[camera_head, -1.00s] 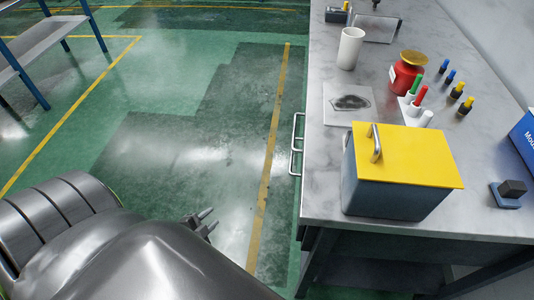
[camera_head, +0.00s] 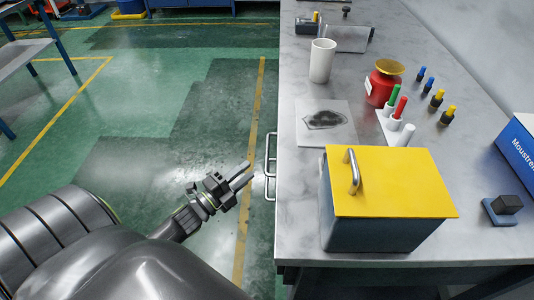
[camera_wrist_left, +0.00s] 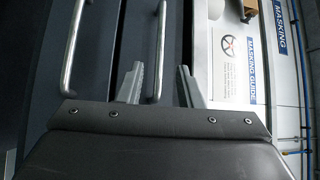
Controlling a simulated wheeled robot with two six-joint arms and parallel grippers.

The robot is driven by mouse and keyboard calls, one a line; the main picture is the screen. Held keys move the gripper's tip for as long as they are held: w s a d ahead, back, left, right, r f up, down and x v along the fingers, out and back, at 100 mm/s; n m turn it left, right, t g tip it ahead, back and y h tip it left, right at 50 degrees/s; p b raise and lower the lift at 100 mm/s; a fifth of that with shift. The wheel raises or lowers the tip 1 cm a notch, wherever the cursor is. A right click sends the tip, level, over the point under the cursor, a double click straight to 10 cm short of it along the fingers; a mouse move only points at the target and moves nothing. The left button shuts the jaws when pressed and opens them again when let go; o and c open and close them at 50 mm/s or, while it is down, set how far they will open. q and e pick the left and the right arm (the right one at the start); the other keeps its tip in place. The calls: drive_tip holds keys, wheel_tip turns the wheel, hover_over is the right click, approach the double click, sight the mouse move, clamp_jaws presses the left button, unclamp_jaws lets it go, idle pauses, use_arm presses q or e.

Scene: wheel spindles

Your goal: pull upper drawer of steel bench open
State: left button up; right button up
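The steel bench (camera_head: 300,215) stands on the right in the head view. Two bar handles stick out from its left front: the upper handle (camera_head: 267,150) and a lower handle (camera_head: 267,188). My left gripper (camera_head: 245,176) is open beside these handles, fingers pointing at the bench front. In the left wrist view, my left gripper (camera_wrist_left: 159,88) shows two spread fingers. One bar handle (camera_wrist_left: 160,45) lies in line between them, and another bar (camera_wrist_left: 73,45) is further left. Contact with the handle cannot be told. The drawer fronts look closed. My right gripper is out of view.
On the bench top are a yellow-lidded box (camera_head: 385,210), a white cup (camera_head: 322,60), a red jar (camera_head: 380,88), a stained sheet (camera_head: 325,122) and several markers. A blue box (camera_head: 519,150) is at the right edge. The green floor left of the bench is clear.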

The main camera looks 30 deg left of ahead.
sight(267, 154)
use_arm(q)
drive_tip(key=p+x, duration=0.1)
drive_tip(key=x, duration=0.8)
drive_tip(key=shift+c, duration=0.3)
clamp_jaws()
